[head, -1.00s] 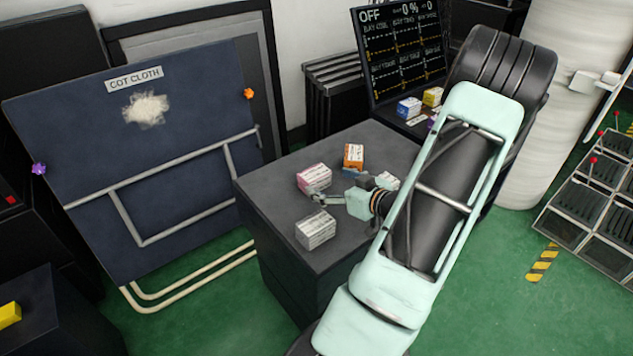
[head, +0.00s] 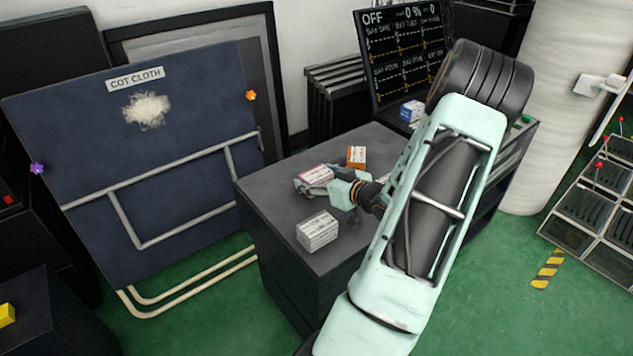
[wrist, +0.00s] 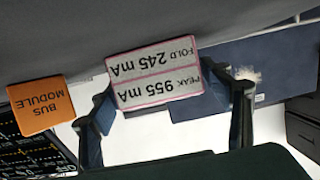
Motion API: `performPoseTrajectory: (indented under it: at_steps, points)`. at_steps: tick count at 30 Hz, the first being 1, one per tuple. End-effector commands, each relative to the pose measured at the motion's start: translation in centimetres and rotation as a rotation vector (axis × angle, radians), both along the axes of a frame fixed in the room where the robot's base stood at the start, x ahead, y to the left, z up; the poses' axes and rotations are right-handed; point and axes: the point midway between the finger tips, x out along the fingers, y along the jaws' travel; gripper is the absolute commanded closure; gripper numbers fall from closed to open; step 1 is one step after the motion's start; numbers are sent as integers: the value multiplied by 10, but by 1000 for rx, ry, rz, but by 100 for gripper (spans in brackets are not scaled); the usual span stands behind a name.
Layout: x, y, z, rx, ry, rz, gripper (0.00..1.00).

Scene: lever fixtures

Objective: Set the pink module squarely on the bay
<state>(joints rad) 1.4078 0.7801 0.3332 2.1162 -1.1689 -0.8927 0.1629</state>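The pink module (head: 316,173) is a small box with pink edges and a white label, on the dark cabinet top. It shows close up in the wrist view (wrist: 155,75), its label reading "PEAK 955 mA, FOLD 245 mA". My gripper (head: 315,184) is low over the cabinet at the module's near side. In the wrist view my gripper's (wrist: 165,95) fingers are spread to either side of the module; firm contact cannot be made out. The bay stand (head: 523,140) at the back right, below the black display board (head: 405,50), is mostly hidden by my arm.
An orange module (head: 356,157), labelled "BUS MODULE" in the wrist view (wrist: 41,103), stands close to the pink one. A white module (head: 317,231) sits nearer the front. A blue module (head: 411,111) is by the display board. A navy cloth panel (head: 150,180) stands left.

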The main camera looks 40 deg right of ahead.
Motion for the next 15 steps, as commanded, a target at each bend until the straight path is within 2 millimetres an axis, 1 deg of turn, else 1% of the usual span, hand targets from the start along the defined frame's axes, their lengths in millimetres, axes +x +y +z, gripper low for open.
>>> performPoseTrajectory:
  at_steps: [1,9,10,11,15]
  points:
    - [0,0,0,0,0,0,37]
    - [0,0,0,0,0,0,66]
    - [0,0,0,-1,-1,0,66]
    - [0,0,0,-1,-1,0,70]
    - [0,0,1,-1,-1,0,71]
